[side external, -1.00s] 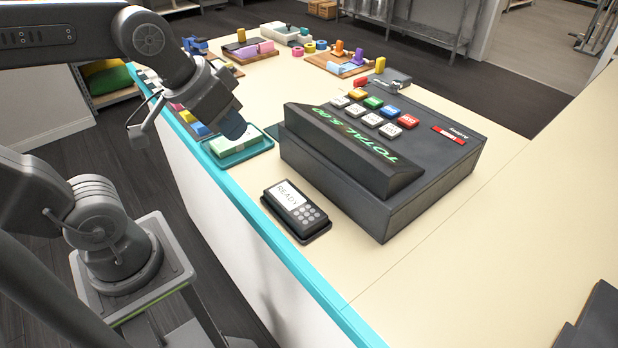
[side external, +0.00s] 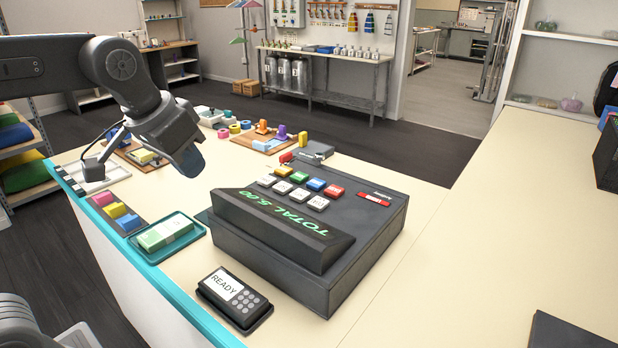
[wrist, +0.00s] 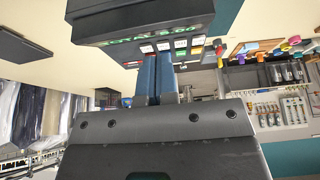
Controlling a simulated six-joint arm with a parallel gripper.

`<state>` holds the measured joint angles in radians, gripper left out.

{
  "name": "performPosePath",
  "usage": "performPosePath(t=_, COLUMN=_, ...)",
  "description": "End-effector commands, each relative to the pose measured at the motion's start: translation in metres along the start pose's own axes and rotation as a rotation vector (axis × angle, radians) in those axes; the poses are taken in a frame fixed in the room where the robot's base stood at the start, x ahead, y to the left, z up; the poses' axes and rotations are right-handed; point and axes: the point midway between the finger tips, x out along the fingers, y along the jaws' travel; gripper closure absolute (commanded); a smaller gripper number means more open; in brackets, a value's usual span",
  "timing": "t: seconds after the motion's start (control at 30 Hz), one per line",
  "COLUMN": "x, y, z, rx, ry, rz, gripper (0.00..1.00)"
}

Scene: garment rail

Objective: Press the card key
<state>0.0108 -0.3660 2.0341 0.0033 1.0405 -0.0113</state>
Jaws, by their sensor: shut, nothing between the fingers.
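The dark cash register (side external: 265,250) stands on the counter, its tilted display reading TOTAL 5.00. Its key block has white keys in front and a back row of coloured keys, ending in a red key (side external: 334,191) on the right. The key labels are too small to read here, so I cannot confirm which is the card key. My gripper (side external: 190,163) is shut and empty, in the air to the left of the register and apart from the keys. In the wrist view, the shut blue fingers (wrist: 156,75) overlap the key area and hide part of it.
A card reader (side external: 235,299) showing READY lies in front of the register. A teal tray (side external: 150,256) with banknotes and a dark tray of coloured blocks (side external: 121,217) lie to the left. Wooden boards with small items are behind. The counter right of the register is mostly clear.

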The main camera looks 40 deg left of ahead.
Motion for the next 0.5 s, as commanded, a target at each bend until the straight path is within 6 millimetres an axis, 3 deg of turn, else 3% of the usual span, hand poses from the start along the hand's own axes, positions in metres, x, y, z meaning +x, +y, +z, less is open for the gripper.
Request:
performPosePath(t=0.03, x=0.002, y=0.001, z=-0.019, rx=0.001, ry=-0.012, rz=0.0, gripper=1.0)
performPosePath(t=0.2, x=0.008, y=0.003, z=-0.078, rx=0.001, ry=-0.041, rz=0.0, gripper=1.0)
performPosePath(t=0.5, x=0.045, y=0.009, z=-0.166, rx=0.001, ry=-0.092, rz=0.0, gripper=1.0)
